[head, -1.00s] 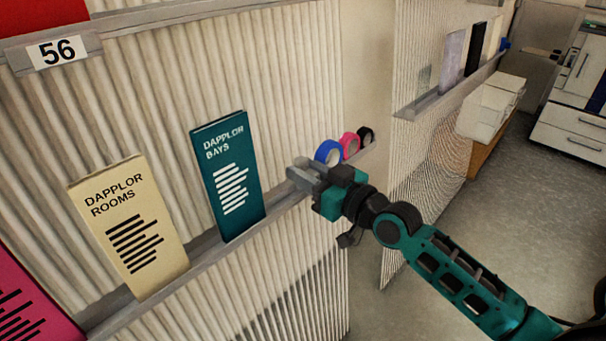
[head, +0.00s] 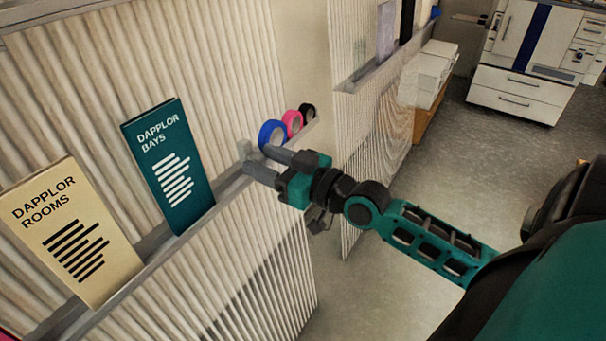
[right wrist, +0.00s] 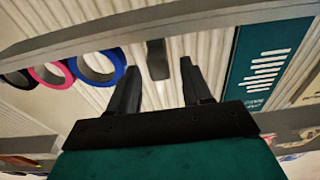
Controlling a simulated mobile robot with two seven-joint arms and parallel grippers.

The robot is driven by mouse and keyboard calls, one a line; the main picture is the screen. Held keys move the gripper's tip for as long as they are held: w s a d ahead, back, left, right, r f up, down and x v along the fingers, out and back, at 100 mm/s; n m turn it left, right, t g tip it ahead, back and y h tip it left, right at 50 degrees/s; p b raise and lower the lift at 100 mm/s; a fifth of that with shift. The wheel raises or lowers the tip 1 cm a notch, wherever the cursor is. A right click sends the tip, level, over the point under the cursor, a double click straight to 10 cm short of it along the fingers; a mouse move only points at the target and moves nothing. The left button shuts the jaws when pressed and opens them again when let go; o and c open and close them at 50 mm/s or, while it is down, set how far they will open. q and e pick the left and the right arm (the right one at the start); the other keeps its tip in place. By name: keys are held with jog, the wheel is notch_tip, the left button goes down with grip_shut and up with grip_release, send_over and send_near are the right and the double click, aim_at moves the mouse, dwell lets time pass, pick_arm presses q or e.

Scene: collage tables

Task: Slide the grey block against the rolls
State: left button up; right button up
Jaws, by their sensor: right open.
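The grey block (head: 244,150) stands on the ledge, between the teal booklet and the rolls; the gripper partly hides it. In the right wrist view the block (right wrist: 158,60) lies in the gap between my fingers, with clear space on both sides. The blue roll (head: 272,135) is the closest roll, with a pink roll (head: 291,122) and a black roll (head: 308,112) beyond it. In the right wrist view a gap shows between the block and the blue roll (right wrist: 97,66). My right gripper (head: 258,160) is open at the block. My left gripper is not in view.
The teal DAPPLOR BAYS booklet (head: 168,165) stands on the ledge (head: 222,190) left of the block. The cream DAPPLOR ROOMS booklet (head: 72,235) is further left. A ribbed panel (head: 225,70) rises behind. A second shelf and white boxes (head: 432,75) stand at the back right.

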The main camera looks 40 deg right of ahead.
jog(key=v, duration=0.9)
jog(key=shift+c, duration=0.5)
